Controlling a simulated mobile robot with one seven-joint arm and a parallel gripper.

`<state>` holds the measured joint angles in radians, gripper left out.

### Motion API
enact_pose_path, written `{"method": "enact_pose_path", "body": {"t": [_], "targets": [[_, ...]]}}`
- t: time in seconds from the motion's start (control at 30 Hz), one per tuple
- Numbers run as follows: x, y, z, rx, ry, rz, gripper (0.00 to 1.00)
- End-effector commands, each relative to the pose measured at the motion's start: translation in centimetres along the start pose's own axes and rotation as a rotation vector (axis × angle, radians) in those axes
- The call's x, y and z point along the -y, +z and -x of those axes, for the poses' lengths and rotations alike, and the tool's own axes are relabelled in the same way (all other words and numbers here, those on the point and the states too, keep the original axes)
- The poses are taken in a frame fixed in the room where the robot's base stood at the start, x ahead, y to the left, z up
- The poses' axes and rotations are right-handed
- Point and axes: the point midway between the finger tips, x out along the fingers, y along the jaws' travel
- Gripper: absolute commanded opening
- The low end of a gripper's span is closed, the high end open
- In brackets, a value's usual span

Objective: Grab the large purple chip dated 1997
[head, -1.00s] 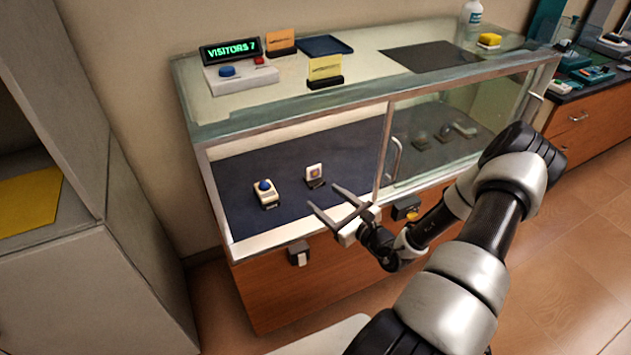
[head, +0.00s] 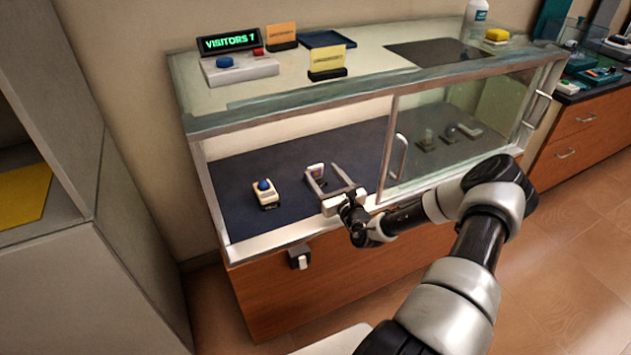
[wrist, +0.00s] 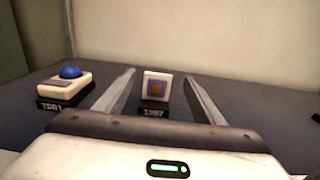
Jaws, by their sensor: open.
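The chip (wrist: 156,87) is a small upright white-framed square with a purple and orange face, seen in the wrist view. It stands at a black label (wrist: 153,109) that appears to read 1997. In the head view the chip (head: 316,171) is on the dark blue case floor, partly hidden by my gripper. My gripper (head: 332,175) is open and reaches through the open left side of the glass case. In the wrist view its two fingers (wrist: 160,84) lie left and right of the chip, with gaps on both sides. Nothing is between the fingers in firm contact.
A beige device with a blue ball (head: 264,192), labelled 2001, stands left of my gripper. The sliding glass door (head: 440,145) covers the right half, with several exhibits behind it. The case's front ledge (head: 275,243) runs below my arm. Blue floor (head: 240,165) is clear at the back left.

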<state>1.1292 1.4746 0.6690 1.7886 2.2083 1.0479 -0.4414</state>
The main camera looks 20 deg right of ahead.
Motion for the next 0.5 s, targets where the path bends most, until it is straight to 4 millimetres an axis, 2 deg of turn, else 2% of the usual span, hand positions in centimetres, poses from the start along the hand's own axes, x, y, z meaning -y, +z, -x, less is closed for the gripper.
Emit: {"method": "enact_pose_path", "body": {"t": [0.3,0.5], "targets": [[-0.3,-0.5,-4.2,0.002,0.002,0.002,0.62],[-0.2,-0.3,-5.2,0.000,0.001,0.001,0.62]]}}
